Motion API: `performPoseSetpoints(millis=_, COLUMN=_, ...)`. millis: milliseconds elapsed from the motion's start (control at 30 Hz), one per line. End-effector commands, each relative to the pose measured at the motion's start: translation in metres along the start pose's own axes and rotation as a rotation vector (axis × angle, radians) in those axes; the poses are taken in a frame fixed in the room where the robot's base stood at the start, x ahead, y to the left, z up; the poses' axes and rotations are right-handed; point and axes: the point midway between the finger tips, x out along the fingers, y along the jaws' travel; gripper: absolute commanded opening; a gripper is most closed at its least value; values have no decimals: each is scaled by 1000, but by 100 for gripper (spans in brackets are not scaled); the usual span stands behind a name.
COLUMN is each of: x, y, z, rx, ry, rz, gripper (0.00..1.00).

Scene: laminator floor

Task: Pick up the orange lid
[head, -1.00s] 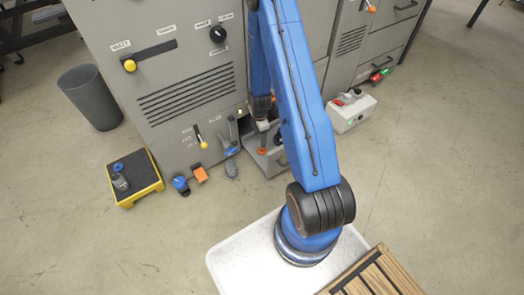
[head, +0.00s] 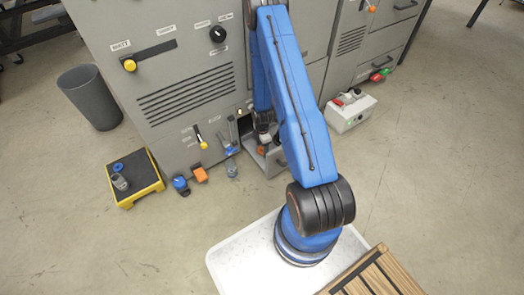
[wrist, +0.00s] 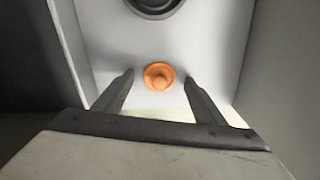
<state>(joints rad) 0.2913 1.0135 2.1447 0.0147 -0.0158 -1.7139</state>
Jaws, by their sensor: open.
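The orange lid (wrist: 159,77) is a small round disc with a raised centre knob. It lies on the pale floor of an open grey drawer (head: 272,167) at the base of the machine. In the head view the lid (head: 261,151) is partly hidden by my gripper. My gripper (wrist: 159,84) is open and empty. In the wrist view its two fingers stand to the left and right of the lid, with gaps on both sides. I cannot tell the height left between the fingertips and the lid.
Drawer walls rise close on both sides, and a dark round object (wrist: 155,5) lies beyond the lid. A white control box (head: 349,111) is to the right.

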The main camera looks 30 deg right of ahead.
Motion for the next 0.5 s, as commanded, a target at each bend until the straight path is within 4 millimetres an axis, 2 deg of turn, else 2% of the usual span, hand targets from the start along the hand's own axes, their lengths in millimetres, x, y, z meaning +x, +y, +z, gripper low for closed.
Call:
performPoseSetpoints(millis=200, x=1, y=0, z=0, rx=0, ry=0, rz=1, gripper=64)
performPoseSetpoints(millis=233, x=1, y=0, z=0, rx=0, ry=0, rz=1, gripper=62)
performPoseSetpoints(millis=400, x=1, y=0, z=0, rx=0, ry=0, rz=1, gripper=21)
performPoseSetpoints(millis=500, x=1, y=0, z=0, rx=0, ry=0, rz=1, gripper=21)
